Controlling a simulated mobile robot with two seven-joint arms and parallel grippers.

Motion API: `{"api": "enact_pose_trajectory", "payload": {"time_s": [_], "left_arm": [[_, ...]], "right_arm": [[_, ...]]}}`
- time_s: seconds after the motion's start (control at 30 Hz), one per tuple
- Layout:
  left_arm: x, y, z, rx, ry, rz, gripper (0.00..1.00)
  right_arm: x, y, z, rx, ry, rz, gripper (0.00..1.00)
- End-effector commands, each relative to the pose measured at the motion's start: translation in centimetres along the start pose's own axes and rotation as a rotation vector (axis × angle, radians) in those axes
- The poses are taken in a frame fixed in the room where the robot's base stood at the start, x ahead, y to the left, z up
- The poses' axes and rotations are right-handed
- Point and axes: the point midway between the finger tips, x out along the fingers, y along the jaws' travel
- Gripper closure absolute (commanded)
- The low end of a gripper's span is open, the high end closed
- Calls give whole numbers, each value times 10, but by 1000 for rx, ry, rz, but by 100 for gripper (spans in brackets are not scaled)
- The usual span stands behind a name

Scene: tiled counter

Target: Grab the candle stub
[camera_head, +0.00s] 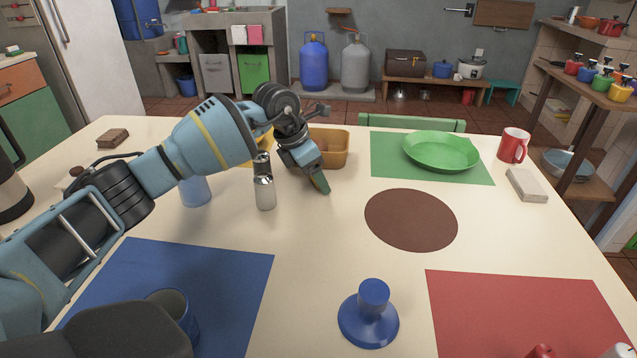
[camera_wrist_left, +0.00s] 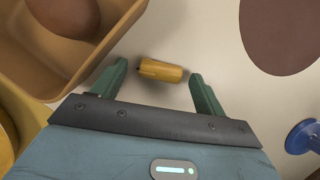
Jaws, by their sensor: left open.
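The candle stub (camera_wrist_left: 162,70) is a short yellow cylinder with a dark spot at its left end. It lies on its side on the table in the left wrist view, between the two green fingers. My left gripper (camera_wrist_left: 159,72) is open around it, with a gap on each side. In the head view my left gripper (camera_head: 318,178) points down at the table in front of the tan container, and the stub is hidden. My right gripper is not in view.
The tan container (camera_head: 337,150) stands close by; a brown rounded object (camera_wrist_left: 62,15) sits inside it. A salt shaker (camera_head: 264,192) and light blue cup (camera_head: 195,191) stand left. A brown round mat (camera_head: 411,220) lies right, a blue stemmed object (camera_head: 369,318) in front.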

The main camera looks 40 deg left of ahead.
Motion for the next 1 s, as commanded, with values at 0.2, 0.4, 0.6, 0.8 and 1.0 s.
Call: {"api": "enact_pose_trajectory", "payload": {"time_s": [0.2, 0.4, 0.6, 0.8, 1.0], "left_arm": [[2, 0, 0, 0, -1, 0, 27], [2, 0, 0, 0, -1, 0, 51], [2, 0, 0, 0, -1, 0, 75], [2, 0, 0, 0, -1, 0, 75], [-6, 0, 4, 0, -2, 1, 75]], "right_arm": [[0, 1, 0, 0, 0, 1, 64], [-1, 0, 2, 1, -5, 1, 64], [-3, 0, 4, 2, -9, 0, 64], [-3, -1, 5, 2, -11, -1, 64], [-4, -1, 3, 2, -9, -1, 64]]}}
